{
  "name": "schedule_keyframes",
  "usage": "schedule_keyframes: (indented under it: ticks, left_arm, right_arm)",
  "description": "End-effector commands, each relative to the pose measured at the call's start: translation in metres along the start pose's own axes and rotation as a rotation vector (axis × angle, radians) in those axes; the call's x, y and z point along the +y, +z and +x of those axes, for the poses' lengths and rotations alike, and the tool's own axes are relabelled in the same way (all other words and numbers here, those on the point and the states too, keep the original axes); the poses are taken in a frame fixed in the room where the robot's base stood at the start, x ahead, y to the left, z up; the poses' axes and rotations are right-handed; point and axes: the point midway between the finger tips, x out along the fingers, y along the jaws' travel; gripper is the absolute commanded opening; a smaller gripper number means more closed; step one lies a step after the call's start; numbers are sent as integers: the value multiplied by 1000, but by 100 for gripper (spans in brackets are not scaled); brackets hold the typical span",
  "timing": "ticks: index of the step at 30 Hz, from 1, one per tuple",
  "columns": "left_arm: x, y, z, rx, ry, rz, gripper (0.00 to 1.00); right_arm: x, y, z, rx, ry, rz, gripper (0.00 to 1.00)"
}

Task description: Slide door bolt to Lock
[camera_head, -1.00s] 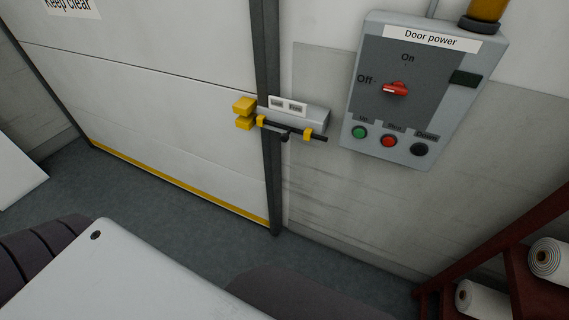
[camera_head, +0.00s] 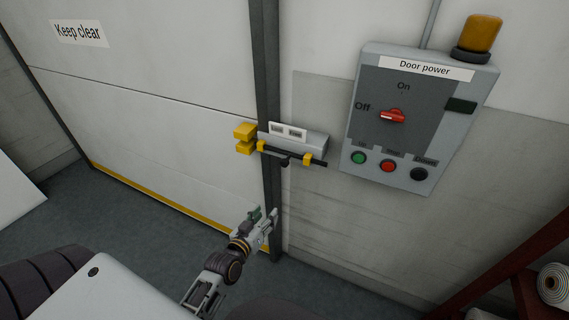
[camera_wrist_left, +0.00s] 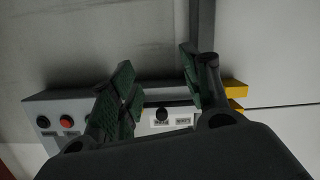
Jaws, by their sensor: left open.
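The door bolt (camera_head: 287,156) is a dark rod running through yellow brackets under a grey housing (camera_head: 300,144), with a small dark knob (camera_head: 285,162) hanging from it. Its left end is near the yellow keeper (camera_head: 244,138) on the door's edge. My left gripper (camera_head: 265,213) is open and empty, seen below the bolt in the head view. In the left wrist view its green-padded fingers (camera_wrist_left: 160,85) are spread, with the label plate (camera_wrist_left: 178,121) behind and the yellow keeper (camera_wrist_left: 236,88) to the right. The label text is too small to read. My right gripper is not in view.
A "Door power" box (camera_head: 420,118) with a red switch (camera_head: 392,116) pointing to Off and several buttons is on the wall right of the bolt. A dark red rack (camera_head: 525,295) with white rolls stands at lower right. A dark door post (camera_head: 266,90) runs beside the keeper.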

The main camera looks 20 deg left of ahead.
Motion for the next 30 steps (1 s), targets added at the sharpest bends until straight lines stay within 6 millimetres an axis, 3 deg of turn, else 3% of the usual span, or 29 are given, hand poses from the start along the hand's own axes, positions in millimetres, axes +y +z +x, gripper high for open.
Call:
schedule_keyframes:
  ticks: [1,6,12,30]
  left_arm:
    - [5,-23,-2,38,9,-3,48]
    - [19,-81,-10,137,37,-15,48]
    - [32,-122,-20,209,64,-29,48]
    - [32,-121,-20,216,61,1,48]
  right_arm:
    - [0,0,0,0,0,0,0]
    - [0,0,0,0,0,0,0]
    - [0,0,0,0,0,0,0]
    - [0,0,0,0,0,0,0]
